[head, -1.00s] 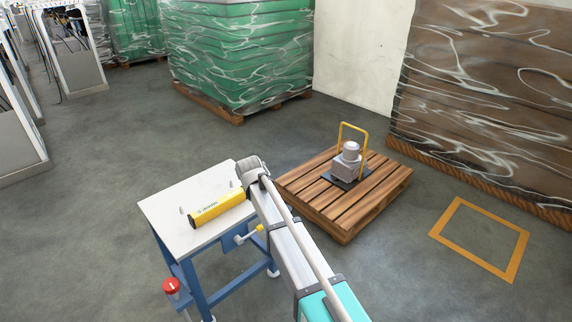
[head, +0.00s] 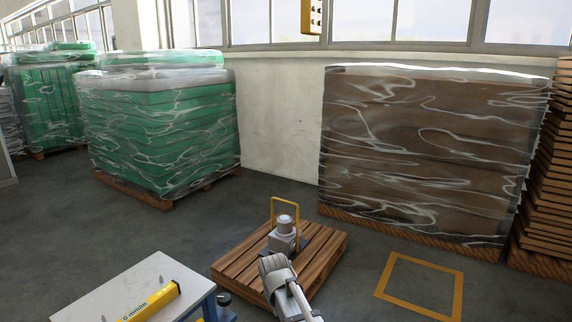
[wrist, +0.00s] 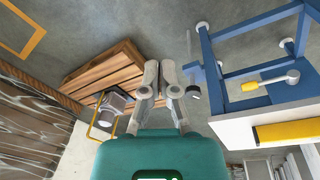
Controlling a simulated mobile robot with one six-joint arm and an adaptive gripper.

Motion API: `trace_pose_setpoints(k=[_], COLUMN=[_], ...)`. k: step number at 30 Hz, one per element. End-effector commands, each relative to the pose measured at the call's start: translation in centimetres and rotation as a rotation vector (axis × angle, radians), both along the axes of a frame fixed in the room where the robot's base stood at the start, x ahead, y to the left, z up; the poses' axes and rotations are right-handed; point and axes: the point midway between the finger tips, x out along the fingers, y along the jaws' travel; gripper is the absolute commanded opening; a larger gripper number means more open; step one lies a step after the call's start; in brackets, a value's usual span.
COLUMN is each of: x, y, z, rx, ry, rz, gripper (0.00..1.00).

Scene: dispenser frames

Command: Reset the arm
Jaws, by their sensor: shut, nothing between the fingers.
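My gripper (wrist: 160,72) shows in the wrist view with its two grey fingers close together, shut and empty, held over the floor. In that view the picture is turned over, with the pallet on one side and the table on the other. In the head view my grey arm reaches up from the bottom edge and overlaps the front of the wooden pallet (head: 318,262); my fingers cannot be made out there. A grey machine with a yellow hoop handle (head: 285,228) stands on the pallet, partly hidden by my arm.
A white-topped table with blue legs (head: 120,283) stands at the lower left, bearing a yellow bar (head: 150,302). Behind are wrapped green stacks (head: 160,125) and a wrapped brown stack (head: 420,150). An orange floor square (head: 458,290) lies at the right. Open floor is at the left.

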Motion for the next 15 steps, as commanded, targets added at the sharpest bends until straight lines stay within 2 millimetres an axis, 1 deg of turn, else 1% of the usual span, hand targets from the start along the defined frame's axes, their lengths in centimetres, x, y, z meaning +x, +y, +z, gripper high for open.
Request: trace_pose_setpoints(k=[1, 6, 9, 12, 15], x=[-1.2, -3.9, -5.8, -7.6, -9.1], y=[-2.1, -7.6, -10.6, -13.2, -15.2], z=[0.0, -0.1, -0.1, -0.1, -0.2], rx=[0.004, 0.02, 0.029, 0.039, 0.047], ry=[0.008, 0.039, 0.057, 0.072, 0.087], rz=[-0.039, -0.166, -0.241, -0.311, -0.37], gripper=[0.0, 0.0, 0.0, 0.0, 0.0])
